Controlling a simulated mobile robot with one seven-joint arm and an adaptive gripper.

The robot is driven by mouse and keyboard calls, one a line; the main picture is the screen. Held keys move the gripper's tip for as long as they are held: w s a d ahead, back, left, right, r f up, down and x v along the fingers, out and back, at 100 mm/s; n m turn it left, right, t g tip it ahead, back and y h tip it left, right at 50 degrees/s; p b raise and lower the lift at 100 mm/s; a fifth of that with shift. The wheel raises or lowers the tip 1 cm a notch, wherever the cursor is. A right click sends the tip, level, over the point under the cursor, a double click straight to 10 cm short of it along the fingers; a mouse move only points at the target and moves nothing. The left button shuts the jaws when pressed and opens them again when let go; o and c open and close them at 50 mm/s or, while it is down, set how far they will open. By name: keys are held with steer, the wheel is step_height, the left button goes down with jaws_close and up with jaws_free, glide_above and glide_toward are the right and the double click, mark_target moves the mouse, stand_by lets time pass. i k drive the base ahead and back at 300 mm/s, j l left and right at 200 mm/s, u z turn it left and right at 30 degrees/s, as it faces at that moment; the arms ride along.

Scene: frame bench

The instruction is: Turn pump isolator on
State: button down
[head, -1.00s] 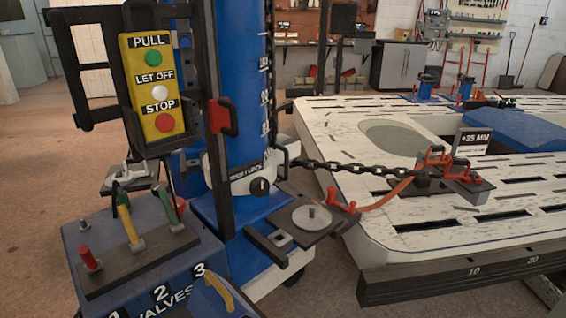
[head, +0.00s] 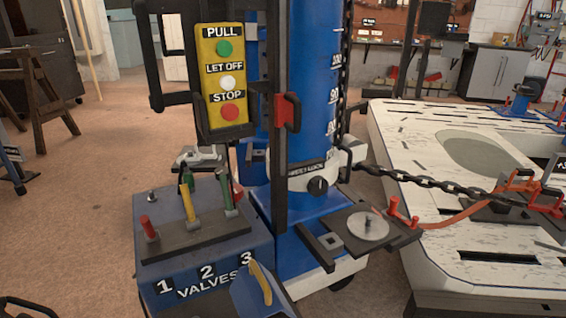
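I cannot make out a label reading pump isolator in the head view. A blue valve box (head: 205,262) marked 1, 2, 3 VALVES carries a red lever (head: 148,228), a yellow lever (head: 188,202) and a green lever (head: 226,193). A yellow handle (head: 261,283) sticks up at the box's front right. A yellow panel (head: 225,82) has green, white and red buttons marked PULL, LET OFF and STOP. My gripper is not clearly in view.
The blue column (head: 298,105) stands behind the box. A chain (head: 430,183) runs right from it to a clamp on the pale slotted bench (head: 405,135). A dark curved part (head: 28,304), unidentified, shows at the lower left. Open floor (head: 75,215) lies left.

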mark_target(239, 192)
steer(key=i+u, duration=0.2)
steer(key=u, duration=0.25)
steer(key=i+u, duration=0.2)
steer(key=u, duration=0.25)
steer(key=i+l+u, duration=0.1)
steer(key=u, duration=0.3)
steer(key=i+l, duration=0.05)
steer(key=i, duration=0.05)
